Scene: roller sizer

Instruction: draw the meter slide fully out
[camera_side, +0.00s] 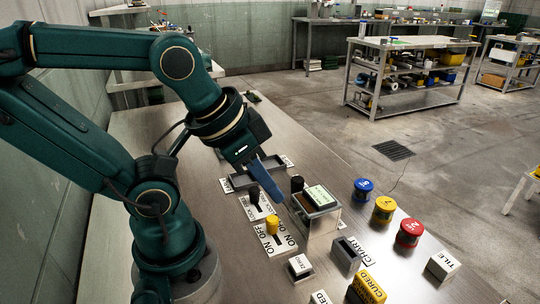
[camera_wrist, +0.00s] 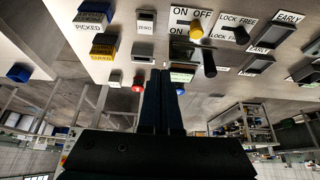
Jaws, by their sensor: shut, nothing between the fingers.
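A metal box with a clear front (camera_side: 318,222) stands right of my gripper in the side view, with a pale green label (camera_side: 320,197) on top. A black upright handle (camera_side: 297,184) rises at its back left; what looks like the same handle shows in the wrist view (camera_wrist: 209,63). Which part is the meter slide, and how far out it sits, I cannot tell. My gripper (camera_side: 279,200) has its blue fingers shut and empty, pointing down just left of the box; contact is unclear. The shut fingers also show in the wrist view (camera_wrist: 160,72), hiding part of the bench.
A black knob (camera_side: 254,193) stands on the LOCK/FREE plate and a yellow knob (camera_side: 272,224) on the ON/OFF plate, close to my gripper.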

